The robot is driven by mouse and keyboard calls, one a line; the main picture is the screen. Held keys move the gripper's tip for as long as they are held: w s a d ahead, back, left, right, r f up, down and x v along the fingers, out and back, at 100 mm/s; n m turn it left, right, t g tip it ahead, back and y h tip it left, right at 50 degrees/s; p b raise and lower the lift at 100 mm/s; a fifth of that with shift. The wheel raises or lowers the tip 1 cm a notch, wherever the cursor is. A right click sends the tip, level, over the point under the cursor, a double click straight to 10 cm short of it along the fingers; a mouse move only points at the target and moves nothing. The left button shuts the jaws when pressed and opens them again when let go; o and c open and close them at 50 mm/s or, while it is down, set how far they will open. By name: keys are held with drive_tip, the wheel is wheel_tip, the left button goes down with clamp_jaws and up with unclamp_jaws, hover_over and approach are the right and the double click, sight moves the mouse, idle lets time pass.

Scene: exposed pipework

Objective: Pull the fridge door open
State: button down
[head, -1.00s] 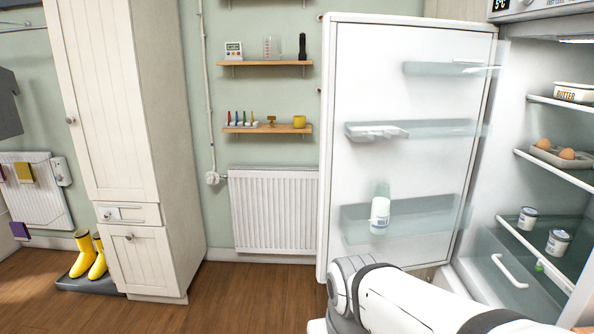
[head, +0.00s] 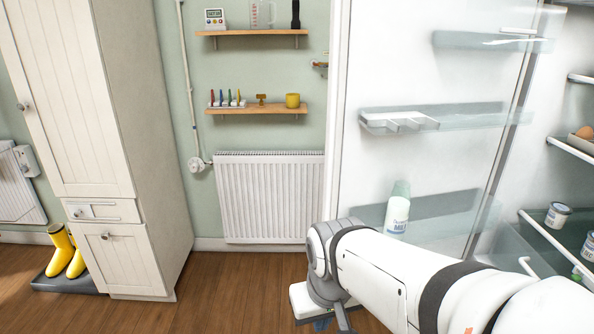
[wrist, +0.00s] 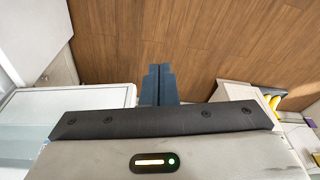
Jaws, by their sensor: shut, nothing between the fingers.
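The fridge door (head: 420,85) stands wide open in the head view, its inner side with clear shelves facing me. A milk bottle (head: 397,210) stands in its lowest shelf. The fridge interior (head: 555,185) shows at the right, with cans and an egg on its shelves. My arm crosses in front of the door's lower part and hides it. In the wrist view my gripper (wrist: 159,75) has its dark fingers together, empty, over the wood floor. A white panel, perhaps the door, lies to the left of the fingers, apart from them.
A tall cream cupboard (head: 90,120) stands at the left, with yellow boots (head: 66,252) on a dark tray beside it. A white radiator (head: 268,197) and two wooden shelves are on the wall behind. The wood floor (head: 225,295) between cupboard and door is clear.

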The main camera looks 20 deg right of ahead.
sight(356, 173)
drive_tip(key=w+d+r+m+t+h+b, duration=0.1)
drive_tip(key=w+d+r+m+t+h, duration=0.15)
drive_tip(key=w+d+t, duration=0.5)
drive_tip(key=w+d+r+m+t+h+b, duration=0.1)
drive_tip(key=w+d+r+t+h, duration=0.25)
drive_tip(key=d, duration=0.65)
wheel_tip(356, 173, up, 6)
drive_tip(key=n+t+y, duration=0.3)
drive_tip(key=t+y, duration=0.2)
drive_tip(key=w+p, duration=0.1)
drive_tip(key=w, duration=0.3)
drive_tip(key=w+p, duration=0.2)
drive_tip(key=w, duration=0.3)
drive_tip(key=w+d+p, duration=0.1)
drive_tip(key=w+p, duration=0.1)
drive_tip(key=w, duration=0.3)
drive_tip(key=shift+w+d+f, duration=0.1)
